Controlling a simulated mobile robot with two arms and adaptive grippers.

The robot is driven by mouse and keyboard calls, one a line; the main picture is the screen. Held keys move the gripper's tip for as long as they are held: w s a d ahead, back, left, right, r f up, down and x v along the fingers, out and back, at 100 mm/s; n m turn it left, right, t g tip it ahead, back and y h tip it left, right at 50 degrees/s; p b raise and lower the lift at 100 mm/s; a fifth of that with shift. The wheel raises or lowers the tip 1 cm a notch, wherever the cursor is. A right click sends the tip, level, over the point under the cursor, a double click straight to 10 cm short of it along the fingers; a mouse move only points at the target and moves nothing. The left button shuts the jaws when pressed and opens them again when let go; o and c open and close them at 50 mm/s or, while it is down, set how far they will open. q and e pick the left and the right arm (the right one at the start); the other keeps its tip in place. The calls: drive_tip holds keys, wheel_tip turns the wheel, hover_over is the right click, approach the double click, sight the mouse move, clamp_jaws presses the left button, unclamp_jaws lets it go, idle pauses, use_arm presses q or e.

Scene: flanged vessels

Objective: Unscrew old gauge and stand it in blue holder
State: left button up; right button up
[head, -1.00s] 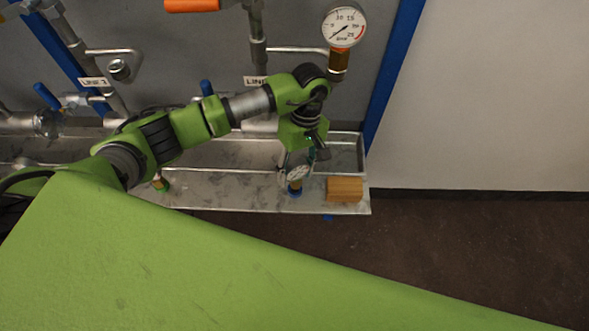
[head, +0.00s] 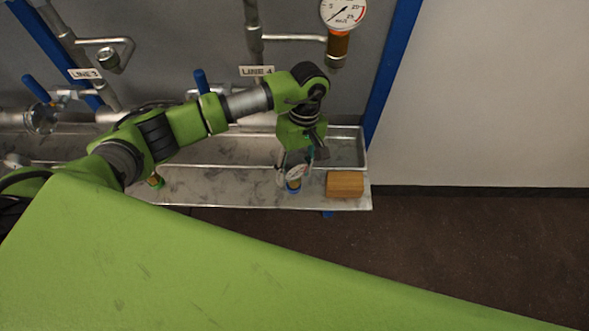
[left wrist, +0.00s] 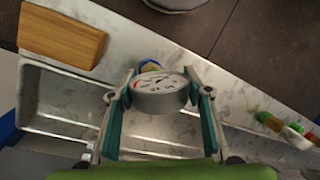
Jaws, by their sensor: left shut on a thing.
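A white-dial gauge (head: 295,171) is held between the fingers of my left gripper (head: 294,167), low over the metal shelf. In the left wrist view the gauge (left wrist: 160,96) sits between the two teal finger pads, dial tilted to the camera. The blue holder (head: 293,189) is directly below the gauge; a bit of it (left wrist: 149,65) shows behind the gauge in the left wrist view. The stem is mostly hidden, so I cannot tell how far it is inside the holder. My right gripper is out of view.
A wooden block (head: 345,184) lies right of the holder. A metal trough (head: 346,148) runs behind. Another gauge (head: 343,9) is on the pipe above. A small green and orange item (head: 156,181) stands left on the shelf.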

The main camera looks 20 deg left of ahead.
sight(295, 158)
use_arm(q)
drive_tip(key=shift+f+b, duration=0.35)
drive_tip(key=shift+f, duration=0.05)
drive_tip(key=o, duration=1.9)
drive_tip(key=shift+r, duration=0.1)
drive_tip(key=shift+c, duration=0.2)
drive_tip(key=v, duration=0.7)
drive_tip(key=shift+a+r, duration=0.15)
drive_tip(key=shift+a, duration=0.1)
drive_tip(key=shift+w+d+r, duration=0.15)
drive_tip(key=shift+r, duration=0.35)
